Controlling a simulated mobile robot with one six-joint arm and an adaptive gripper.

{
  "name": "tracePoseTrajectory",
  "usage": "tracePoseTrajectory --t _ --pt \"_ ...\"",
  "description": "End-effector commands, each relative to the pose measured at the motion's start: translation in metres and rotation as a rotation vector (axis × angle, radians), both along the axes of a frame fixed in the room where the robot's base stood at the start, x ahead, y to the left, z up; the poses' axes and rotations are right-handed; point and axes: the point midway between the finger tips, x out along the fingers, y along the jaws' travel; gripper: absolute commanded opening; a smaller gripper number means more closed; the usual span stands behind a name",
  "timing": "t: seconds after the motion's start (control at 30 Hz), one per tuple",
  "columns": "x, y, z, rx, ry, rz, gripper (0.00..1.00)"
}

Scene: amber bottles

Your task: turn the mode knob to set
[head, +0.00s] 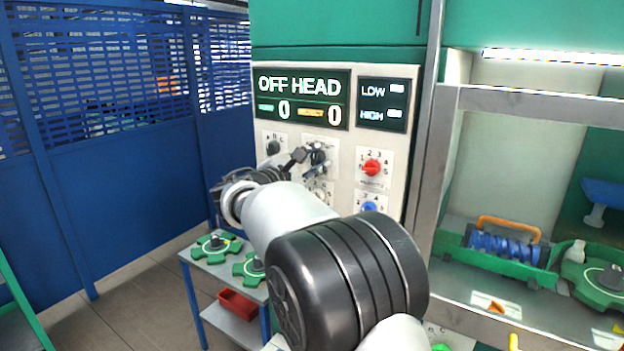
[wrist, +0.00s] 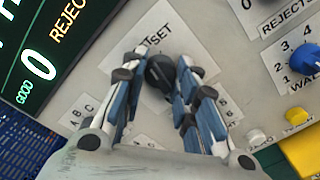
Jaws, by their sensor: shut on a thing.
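The mode knob (wrist: 161,71) is a dark round knob on a white label plate (wrist: 205,60) on the pale control panel. Lettering ending in "SET" shows above it in the wrist view. It also shows in the head view (head: 318,157), partly behind my fingers. My gripper (head: 306,164) reaches the panel from the lower left, its two blue-and-grey fingers on either side of the knob, shut on it. In the wrist view my gripper (wrist: 158,80) hides part of the plate. I cannot tell which mark the knob points to.
The display (head: 301,98) reads "OFF HEAD" with two zeros. A red knob (head: 372,168) and a blue knob (head: 369,207) sit to the right, a dark knob (head: 272,147) to the left. A cart (head: 200,275) with green parts stands below; a blue mesh fence (head: 120,150) is at left.

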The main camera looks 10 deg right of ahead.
Motion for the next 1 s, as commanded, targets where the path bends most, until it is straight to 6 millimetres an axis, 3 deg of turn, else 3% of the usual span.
tracePoseTrajectory --t 0.5,1.0 --pt "0.0000 0.0000 -0.0036 0.333 -0.283 0.000 0.04" --pt "0.0002 0.0001 -0.0005 0.461 -0.389 0.000 0.04"
